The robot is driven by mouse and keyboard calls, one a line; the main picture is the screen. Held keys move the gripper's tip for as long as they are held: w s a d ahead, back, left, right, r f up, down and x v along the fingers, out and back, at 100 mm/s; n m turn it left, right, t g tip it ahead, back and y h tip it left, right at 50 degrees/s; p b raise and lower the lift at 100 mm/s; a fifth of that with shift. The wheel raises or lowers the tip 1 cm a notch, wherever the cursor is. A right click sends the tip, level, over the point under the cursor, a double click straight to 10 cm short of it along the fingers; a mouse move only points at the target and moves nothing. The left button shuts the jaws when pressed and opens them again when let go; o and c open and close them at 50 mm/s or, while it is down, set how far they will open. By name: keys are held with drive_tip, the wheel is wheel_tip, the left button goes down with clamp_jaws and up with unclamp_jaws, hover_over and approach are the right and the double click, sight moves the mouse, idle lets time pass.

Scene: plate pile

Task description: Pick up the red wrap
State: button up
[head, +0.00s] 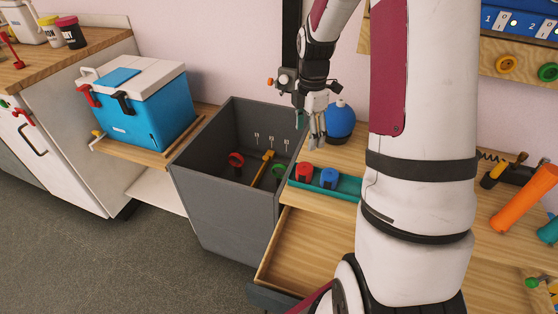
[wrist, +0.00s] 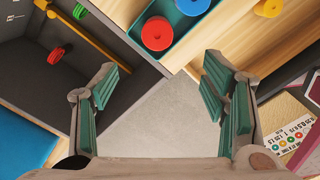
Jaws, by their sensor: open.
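A red round roll (head: 304,171), which looks like the red wrap, sits in a shallow teal tray (head: 348,188) on the wooden worktop. A blue roll (head: 329,178) is beside it on the right. In the wrist view, the red roll (wrist: 157,33) shows its round top with a centre hole, in the tray corner beyond the fingertips. My gripper (head: 315,125) is open and empty, above the tray and near the bin's right edge. Its two green-padded fingers (wrist: 162,80) are spread wide in the wrist view, with nothing between them.
A deep grey bin (head: 215,215) left of the tray holds a red ring (head: 236,159), a green ring (head: 278,171) and a yellow bar (head: 262,168). A blue ball-shaped object (head: 340,119) stands behind the tray. An open wooden drawer (head: 310,250) sticks out below. A blue cooler (head: 150,110) stands farther left.

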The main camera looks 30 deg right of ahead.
drive_tip(key=b, duration=0.2)
hover_over(305, 167)
drive_tip(key=f, duration=0.8)
drive_tip(key=shift+w+a, duration=0.15)
drive_tip(key=shift+a, duration=0.1)
drive_tip(key=shift+d+f+b, duration=0.15)
drive_tip(key=shift+f+b, duration=0.2)
drive_tip(key=shift+f, duration=1.3)
drive_tip(key=shift+d+f+b, duration=0.1)
drive_tip(key=shift+f+b, duration=0.2)
drive_tip(key=shift+f, duration=1.3)
drive_tip(key=shift+c, duration=0.2)
drive_tip(key=c, duration=1.2)
